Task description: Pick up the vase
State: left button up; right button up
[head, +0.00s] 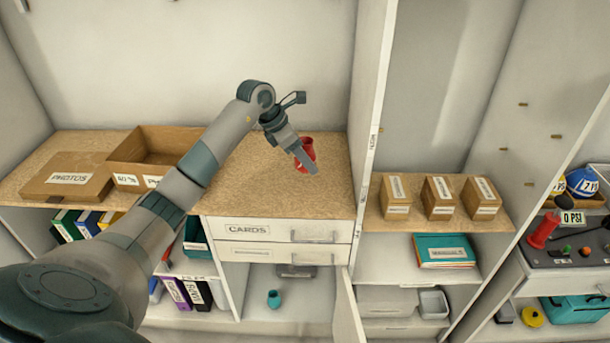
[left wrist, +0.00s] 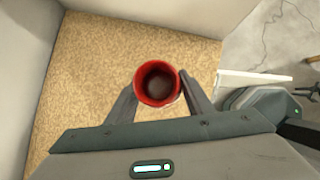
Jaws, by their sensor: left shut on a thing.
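A red vase (head: 308,146) stands on the wooden top above the drawers, near the tall white divider. My left gripper (head: 306,162) reaches it from above and partly hides it in the head view. In the left wrist view the vase (left wrist: 157,84) shows its round open mouth, upright between the two fingers. My left gripper (left wrist: 157,92) is shut on it, a finger on each side. I cannot tell whether the vase's base touches the top. My right gripper is not in view.
A tall white divider (head: 372,110) rises just right of the vase. An open cardboard box (head: 150,146) and a closed photo box (head: 68,178) lie to the left. A small teal vase (head: 274,299) stands in the open compartment below the drawers. The wooden top (head: 240,185) is otherwise clear.

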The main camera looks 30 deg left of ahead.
aim_at(305, 149)
pick_arm(q)
jog(key=shift+r+b, duration=0.3)
jog(key=shift+r, duration=1.25)
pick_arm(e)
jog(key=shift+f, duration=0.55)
